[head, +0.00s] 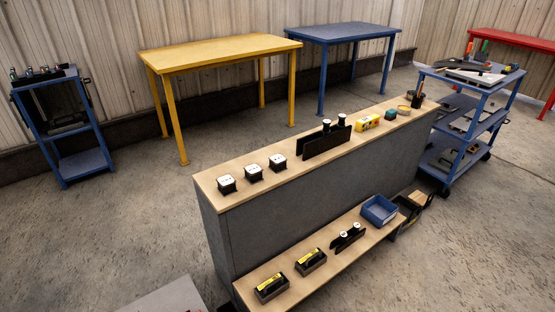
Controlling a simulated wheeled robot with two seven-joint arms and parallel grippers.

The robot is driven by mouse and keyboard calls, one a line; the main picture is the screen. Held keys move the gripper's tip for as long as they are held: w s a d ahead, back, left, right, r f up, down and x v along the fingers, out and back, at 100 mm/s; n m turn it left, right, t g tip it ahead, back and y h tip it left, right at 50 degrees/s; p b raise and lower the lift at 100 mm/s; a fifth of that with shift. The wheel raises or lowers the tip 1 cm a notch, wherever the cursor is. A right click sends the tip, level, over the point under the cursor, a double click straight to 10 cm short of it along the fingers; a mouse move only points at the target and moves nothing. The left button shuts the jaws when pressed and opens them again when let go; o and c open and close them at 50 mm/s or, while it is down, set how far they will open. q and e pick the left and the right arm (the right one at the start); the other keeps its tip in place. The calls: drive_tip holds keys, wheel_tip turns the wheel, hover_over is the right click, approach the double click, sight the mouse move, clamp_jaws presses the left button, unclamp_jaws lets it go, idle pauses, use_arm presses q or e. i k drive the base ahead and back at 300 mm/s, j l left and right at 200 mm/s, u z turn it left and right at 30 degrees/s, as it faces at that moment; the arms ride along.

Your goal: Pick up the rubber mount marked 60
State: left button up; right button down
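No rubber mount can be told by its marking; any numbers are too small to read. Three black blocks with white tops stand in a row on the near end of the wooden counter top: a near one (227,184), a middle one (253,173) and a far one (277,162). Farther along, two small black round pieces with white tops, one left (326,125) and one right (341,119), show at a black upright plate holder (325,144). Two similar white-topped pieces (350,233) are on the lower shelf. Neither of my grippers is in view.
The counter (330,188) also holds a yellow box (368,122) and small containers. Its lower shelf (322,285) carries two black-and-yellow boxes and a blue bin (379,210). A yellow table (220,52), blue table (342,32) and blue carts stand around.

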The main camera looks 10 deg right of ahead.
sight(278, 162)
drive_tip(key=i+l, duration=0.55)
drive_tip(key=i+l+u, duration=0.1)
drive_tip(key=i+l, duration=0.45)
drive_tip(key=l, duration=0.25)
